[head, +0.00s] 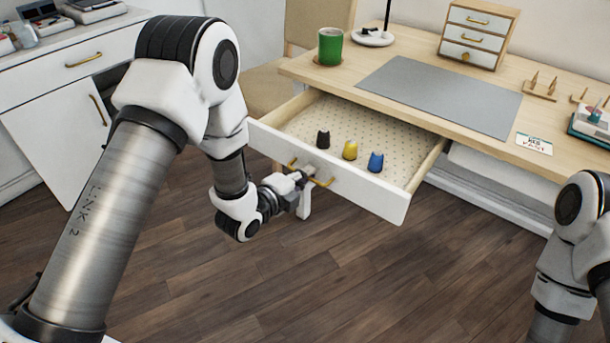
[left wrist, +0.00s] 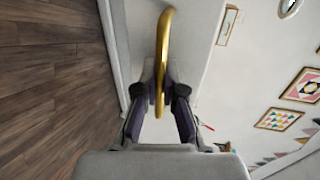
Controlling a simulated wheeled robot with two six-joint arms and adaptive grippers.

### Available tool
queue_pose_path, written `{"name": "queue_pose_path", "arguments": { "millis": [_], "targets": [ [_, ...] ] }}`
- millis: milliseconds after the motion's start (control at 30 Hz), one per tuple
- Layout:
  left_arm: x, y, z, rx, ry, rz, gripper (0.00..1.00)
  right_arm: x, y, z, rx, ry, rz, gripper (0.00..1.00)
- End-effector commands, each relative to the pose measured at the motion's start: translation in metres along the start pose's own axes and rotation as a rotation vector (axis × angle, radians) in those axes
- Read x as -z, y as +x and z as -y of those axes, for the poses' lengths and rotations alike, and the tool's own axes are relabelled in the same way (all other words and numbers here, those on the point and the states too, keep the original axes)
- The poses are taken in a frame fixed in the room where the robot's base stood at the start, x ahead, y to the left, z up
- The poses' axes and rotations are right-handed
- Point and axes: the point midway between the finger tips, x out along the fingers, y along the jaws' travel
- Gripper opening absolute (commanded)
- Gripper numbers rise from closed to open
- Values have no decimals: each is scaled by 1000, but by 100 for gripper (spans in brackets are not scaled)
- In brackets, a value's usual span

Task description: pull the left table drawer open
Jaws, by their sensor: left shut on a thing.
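The left table drawer (head: 376,195) is pulled out from the wooden table (head: 425,112), with its dotted lining showing. Its front is white with a gold bar handle (head: 323,183). Three small spools, dark, yellow and blue, stand inside the drawer near its front.
On the table are a green mug (head: 330,46), a grey mat (head: 440,95), a small drawer box (head: 478,34) and a card (head: 534,144). A chair (head: 318,18) stands behind the drawer's left side. A white cabinet (head: 60,125) is at left. The wooden floor before the drawer is clear.

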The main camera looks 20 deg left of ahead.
Motion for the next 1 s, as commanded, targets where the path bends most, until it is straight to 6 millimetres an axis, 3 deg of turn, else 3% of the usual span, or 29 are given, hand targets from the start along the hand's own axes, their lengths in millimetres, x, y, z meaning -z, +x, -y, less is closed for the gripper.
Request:
{"name": "queue_pose_path", "arguments": {
  "millis": [433, 500, 833, 1000],
  "targets": [
    [0, 0, 0, 1, 1, -1, 0, 0, 0, 0, 0, 0, -1, 40],
    [0, 0, 0, 1, 1, -1, 32, 0, 0, 0, 0, 0, -1, 40],
    [0, -2, 0, 1, 0, 0, 33, 0, 0, 0, 0, 0, 0, 40],
    [-1, -25, 0, 0, -3, 1, 33, 0, 0, 0, 0, 0, 0, 40]
  ]
}}
